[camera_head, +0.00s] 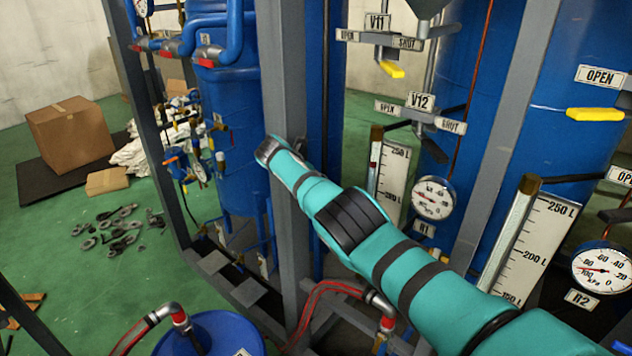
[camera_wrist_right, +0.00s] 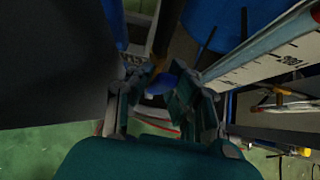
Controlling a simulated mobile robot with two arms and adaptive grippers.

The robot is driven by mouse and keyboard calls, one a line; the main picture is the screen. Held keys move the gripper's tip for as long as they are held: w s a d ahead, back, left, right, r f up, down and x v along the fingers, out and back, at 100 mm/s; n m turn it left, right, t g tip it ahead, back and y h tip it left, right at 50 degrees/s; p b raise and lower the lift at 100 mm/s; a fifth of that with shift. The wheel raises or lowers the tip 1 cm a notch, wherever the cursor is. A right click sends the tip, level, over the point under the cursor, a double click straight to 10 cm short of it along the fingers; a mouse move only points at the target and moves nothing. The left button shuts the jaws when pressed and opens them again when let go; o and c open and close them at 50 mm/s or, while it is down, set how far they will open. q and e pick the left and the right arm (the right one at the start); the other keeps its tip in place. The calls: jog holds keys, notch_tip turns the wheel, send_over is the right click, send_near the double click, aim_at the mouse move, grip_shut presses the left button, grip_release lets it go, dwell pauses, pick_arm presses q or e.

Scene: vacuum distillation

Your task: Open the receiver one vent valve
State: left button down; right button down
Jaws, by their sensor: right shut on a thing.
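The R1 label (camera_head: 424,228) hangs under a round gauge (camera_head: 433,198), beside a level scale (camera_head: 393,178) in the head view. My right arm crosses in front of this area from the lower right. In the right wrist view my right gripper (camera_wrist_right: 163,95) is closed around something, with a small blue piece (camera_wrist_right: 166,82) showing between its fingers. I cannot tell for sure that this is the vent valve's handle. My left gripper is in neither view.
The V11 plate (camera_head: 377,22) has a yellow handle (camera_head: 391,69) below it. The V12 plate (camera_head: 420,101) sits lower. A grey post (camera_head: 287,90) stands close to my arm. The R2 gauge (camera_head: 601,268) is at the right. The green floor at the left is partly clear.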

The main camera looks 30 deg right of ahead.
jog(key=shift+w+a+r, duration=0.15)
jog(key=shift+w+r, duration=0.05)
jog(key=shift+r, duration=0.05)
jog(key=c, duration=1.2)
grip_release()
jog(key=shift+w+f, duration=0.1)
jog(key=shift+f, duration=0.05)
jog(key=shift+c, duration=0.2)
jog(key=shift+f, duration=0.1)
jog(key=shift+s, duration=0.2)
jog(key=v, duration=1.2)
jog(key=shift+w+a, duration=0.1)
jog(key=shift+w, duration=0.05)
